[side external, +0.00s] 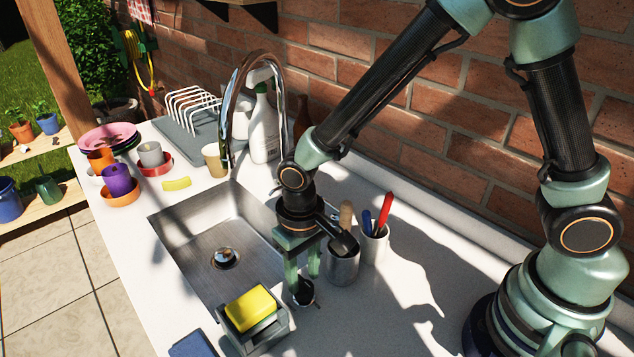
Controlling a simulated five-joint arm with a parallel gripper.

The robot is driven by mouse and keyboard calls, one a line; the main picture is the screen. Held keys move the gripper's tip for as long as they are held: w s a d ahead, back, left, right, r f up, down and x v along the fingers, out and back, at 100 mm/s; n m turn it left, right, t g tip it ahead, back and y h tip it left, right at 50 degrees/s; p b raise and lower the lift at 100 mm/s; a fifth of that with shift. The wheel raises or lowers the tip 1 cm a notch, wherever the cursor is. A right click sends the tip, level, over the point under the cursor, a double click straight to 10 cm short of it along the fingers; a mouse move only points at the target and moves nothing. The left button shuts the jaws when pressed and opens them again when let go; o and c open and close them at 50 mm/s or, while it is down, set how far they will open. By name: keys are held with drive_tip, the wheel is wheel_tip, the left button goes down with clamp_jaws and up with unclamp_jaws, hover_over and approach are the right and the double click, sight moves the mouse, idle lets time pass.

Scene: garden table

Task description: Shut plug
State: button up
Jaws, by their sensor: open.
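The plug (226,255) is a small shiny metal cap over a dark round drain in the floor of the steel sink (190,252). It looks raised above the drain, but it is too small to be sure. My gripper (302,282) points down over the counter, to the right of the sink and well apart from the plug. Its two green fingers are spread. A small dark round item (304,293) sits at the fingertips; I cannot tell whether they touch it. Nothing visibly hides the plug.
A caddy (256,330) with a yellow sponge (250,308) stands at the sink's near right corner. Right of my gripper stand a grey utensil pot (342,265) and a white pot (373,246). The curved tap (231,110) rises behind the sink. The basin looks otherwise empty.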

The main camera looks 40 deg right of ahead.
drive_tip(key=shift+f, duration=0.3)
clamp_jaws()
